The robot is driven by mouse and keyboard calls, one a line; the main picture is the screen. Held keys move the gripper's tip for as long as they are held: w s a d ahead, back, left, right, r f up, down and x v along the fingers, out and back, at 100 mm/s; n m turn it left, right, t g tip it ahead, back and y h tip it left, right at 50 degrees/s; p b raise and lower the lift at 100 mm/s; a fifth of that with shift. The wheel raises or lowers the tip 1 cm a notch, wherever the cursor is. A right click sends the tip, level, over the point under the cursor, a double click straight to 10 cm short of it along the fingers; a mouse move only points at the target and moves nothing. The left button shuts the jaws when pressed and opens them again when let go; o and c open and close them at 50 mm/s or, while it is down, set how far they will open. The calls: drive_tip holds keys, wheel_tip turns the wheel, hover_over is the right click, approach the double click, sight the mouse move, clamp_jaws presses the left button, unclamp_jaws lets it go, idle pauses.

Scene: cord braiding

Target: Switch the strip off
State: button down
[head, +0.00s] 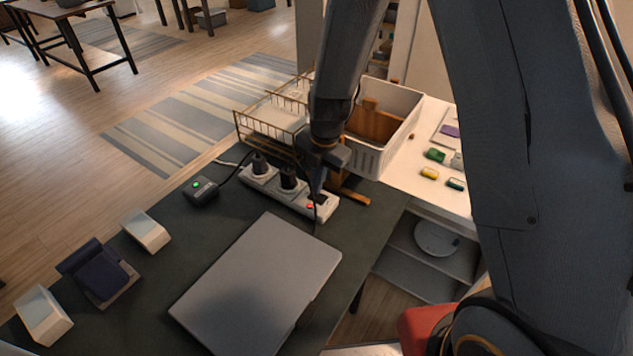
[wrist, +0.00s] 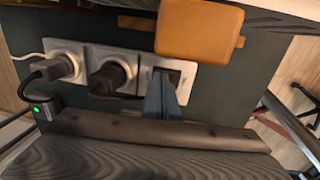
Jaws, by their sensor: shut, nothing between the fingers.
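The white power strip (head: 265,178) lies on the dark table top, with two black plugs in its sockets. Its red-lit switch (head: 310,205) is at the right end, and the red light shows. My gripper (head: 316,200) is shut and empty, pointing down at the switch end of the strip. In the wrist view the strip (wrist: 140,62) runs across the upper part, and my gripper fingers (wrist: 162,90) reach over its right end, covering part of the switch (wrist: 172,75). I cannot tell whether the fingertips touch the switch.
A black adapter (head: 201,189) with a green light sits left of the strip. A closed grey laptop (head: 258,280) lies in front. A wire rack (head: 262,125) and a white crate (head: 405,125) stand behind. White blocks (head: 147,231) are at the left.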

drive_tip(key=shift+f, duration=0.3)
drive_tip(key=shift+w+a+f+b, duration=0.1)
drive_tip(key=shift+f+b, duration=0.1)
drive_tip(key=shift+b, duration=0.15)
drive_tip(key=shift+f+b, duration=0.1)
drive_tip(key=shift+b, duration=0.2)
drive_tip(key=shift+s+f, duration=0.1)
drive_tip(key=shift+s, duration=0.15)
drive_tip(key=shift+s+d, duration=0.2)
drive_tip(key=shift+d, duration=0.15)
drive_tip(key=shift+s+d, duration=0.25)
drive_tip(key=shift+d, duration=0.1)
